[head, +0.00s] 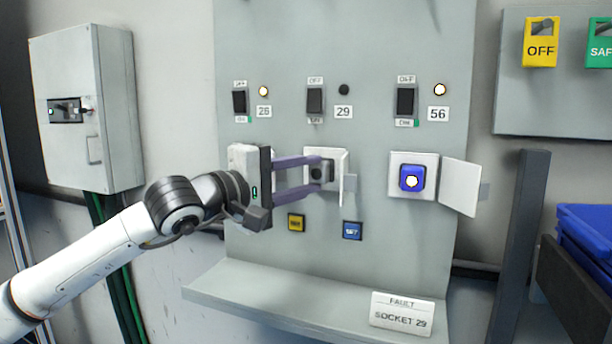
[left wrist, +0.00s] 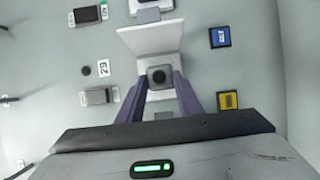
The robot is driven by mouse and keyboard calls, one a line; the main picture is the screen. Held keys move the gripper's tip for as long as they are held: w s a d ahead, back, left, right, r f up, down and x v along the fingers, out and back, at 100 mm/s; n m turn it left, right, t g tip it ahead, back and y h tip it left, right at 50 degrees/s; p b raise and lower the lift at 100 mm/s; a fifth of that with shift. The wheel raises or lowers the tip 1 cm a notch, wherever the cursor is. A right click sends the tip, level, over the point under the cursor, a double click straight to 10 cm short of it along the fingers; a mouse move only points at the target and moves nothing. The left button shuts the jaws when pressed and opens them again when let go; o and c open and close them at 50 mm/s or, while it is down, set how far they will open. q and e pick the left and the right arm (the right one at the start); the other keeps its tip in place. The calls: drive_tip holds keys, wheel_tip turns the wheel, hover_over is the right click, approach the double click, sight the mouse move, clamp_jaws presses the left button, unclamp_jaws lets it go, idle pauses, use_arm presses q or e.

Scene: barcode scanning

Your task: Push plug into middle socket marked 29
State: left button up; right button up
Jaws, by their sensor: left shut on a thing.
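The middle socket (head: 312,152) is a white box under the label 29 (head: 344,112). Its lid stands open on its right side and also shows in the left wrist view (left wrist: 150,39). A dark grey plug (head: 318,174) is at the front of this socket. My left gripper (head: 324,177) has purple fingers and is shut on the plug, one finger on each side. In the left wrist view the plug (left wrist: 160,76) sits between the fingertips, over the socket. Whether it is fully seated I cannot tell. My right gripper is not in view.
The right socket (head: 398,175) has a blue plug and an open lid (head: 459,187). A sign reading "FAULT SOCKET 29" (head: 402,310) stands on the ledge (head: 270,296).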

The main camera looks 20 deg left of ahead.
use_arm(q)
drive_tip(key=shift+b, duration=0.3)
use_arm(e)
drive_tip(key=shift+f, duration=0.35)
use_arm(q)
drive_tip(key=shift+w, duration=0.5)
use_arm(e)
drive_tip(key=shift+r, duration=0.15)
use_arm(q)
drive_tip(key=o, duration=1)
drive_tip(key=shift+o, duration=0.2)
drive_tip(key=shift+s+a, duration=0.1)
drive_tip(key=shift+s, duration=0.1)
drive_tip(key=b+v, duration=0.1)
drive_tip(key=v, duration=0.9)
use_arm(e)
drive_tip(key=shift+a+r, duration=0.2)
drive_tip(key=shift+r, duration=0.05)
